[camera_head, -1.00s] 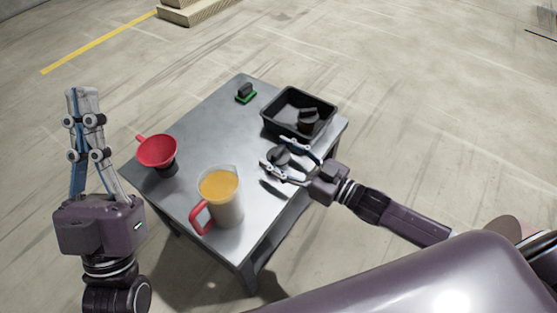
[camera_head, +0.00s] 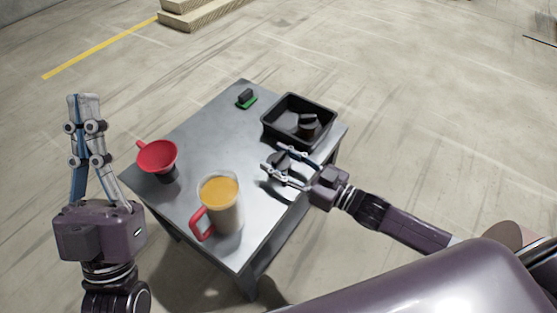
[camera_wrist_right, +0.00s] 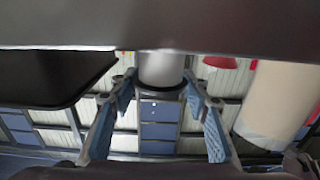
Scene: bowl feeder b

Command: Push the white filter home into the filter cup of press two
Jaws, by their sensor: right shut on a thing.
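My right gripper (camera_head: 274,160) is shut on a round dark-grey part (camera_head: 279,163) at the table's right side, one finger on each side of it. In the right wrist view a grey cylinder (camera_wrist_right: 161,68) stands between the blue-padded fingers (camera_wrist_right: 162,100); I cannot tell whether it is the same part. I cannot make out a white filter or tell which thing is press two's filter cup. My left gripper (camera_head: 83,97) points up left of the table, its fingertips together and empty.
A black tray (camera_head: 270,132) with dark cup-like parts (camera_head: 306,127) stands behind the right gripper. A jug of orange liquid (camera_head: 222,205) with a red handle stands at the front. A red funnel (camera_head: 156,156) is at the left, a green-based block (camera_head: 246,99) at the back. The table (camera_head: 210,135) is clear mid-left.

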